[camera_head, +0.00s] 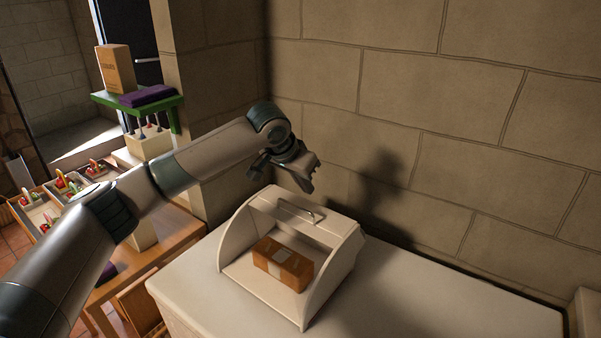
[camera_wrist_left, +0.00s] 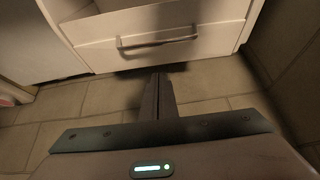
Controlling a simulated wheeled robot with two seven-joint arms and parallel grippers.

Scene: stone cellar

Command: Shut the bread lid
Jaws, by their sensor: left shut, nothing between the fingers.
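The white bread bin (camera_head: 340,268) stands on a pale worktop, its front open. Its lid (camera_head: 285,222) is rolled up and back, with a metal handle (camera_head: 297,212) near the top. A brown package (camera_head: 283,263) with a pale label lies inside. My left gripper (camera_head: 307,184) is above and behind the bin at its upper back, apart from the handle. In the left wrist view the fingers (camera_wrist_left: 158,98) are shut and empty, and the handle (camera_wrist_left: 157,40) shows ahead of them on the white lid (camera_wrist_left: 105,55). My right gripper is not in view.
A stone wall (camera_head: 450,110) rises close behind the worktop (camera_head: 420,310), which is bare to the right of the bin. At left stand a wooden table (camera_head: 150,262), trays of small items (camera_head: 62,190), and a green shelf (camera_head: 130,110) with a box (camera_head: 116,68) and a purple cloth (camera_head: 147,96).

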